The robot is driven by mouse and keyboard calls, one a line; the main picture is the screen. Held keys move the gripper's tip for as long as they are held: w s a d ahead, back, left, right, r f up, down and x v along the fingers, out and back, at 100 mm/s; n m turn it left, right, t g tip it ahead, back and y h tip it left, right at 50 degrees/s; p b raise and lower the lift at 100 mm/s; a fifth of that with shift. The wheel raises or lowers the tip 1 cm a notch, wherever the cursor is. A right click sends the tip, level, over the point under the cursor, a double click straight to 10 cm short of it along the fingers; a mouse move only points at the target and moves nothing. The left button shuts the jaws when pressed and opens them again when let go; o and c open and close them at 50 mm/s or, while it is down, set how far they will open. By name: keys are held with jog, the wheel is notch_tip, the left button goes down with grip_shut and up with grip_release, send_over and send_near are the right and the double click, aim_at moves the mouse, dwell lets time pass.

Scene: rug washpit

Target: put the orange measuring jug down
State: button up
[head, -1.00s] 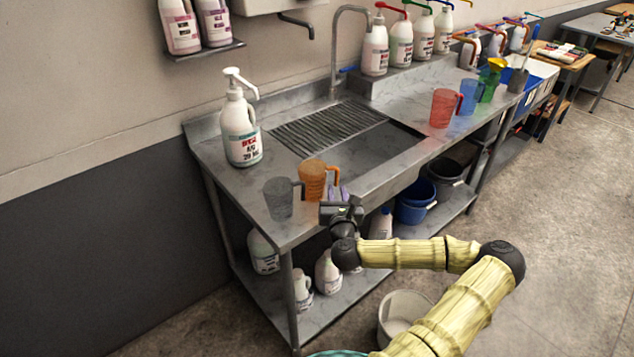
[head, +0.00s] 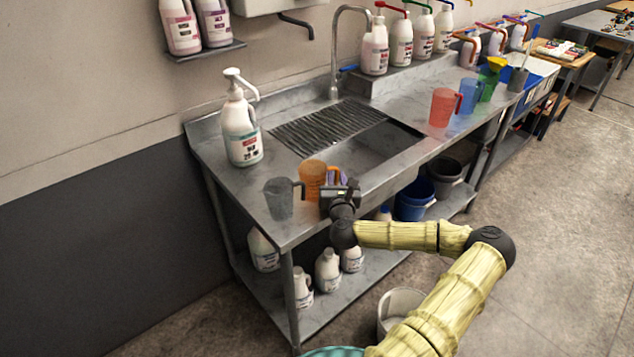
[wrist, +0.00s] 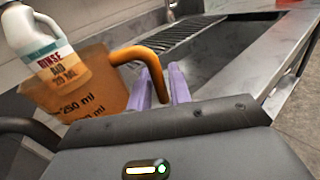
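The orange measuring jug (head: 312,180) is upright at the near left end of the steel counter (head: 290,228), just right of a grey jug (head: 279,199). Its lower part is partly behind my gripper, so contact with the counter is hard to see. My gripper (head: 342,180) is at the jug's right side. In the wrist view the jug (wrist: 85,93) is at the left, with its handle running down between my two purple fingers (wrist: 160,85).
A white rinse bottle (head: 241,130) with a pump stands behind the jugs. The sink basin (head: 365,150) and drain grate (head: 325,127) lie to the right. Red (head: 443,107) and blue (head: 470,96) jugs stand farther along. The counter's front edge is close to my gripper.

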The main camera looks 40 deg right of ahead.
jog(key=shift+c, duration=0.4)
grip_shut()
notch_tip(320, 180, up, 18)
dwell(0.5)
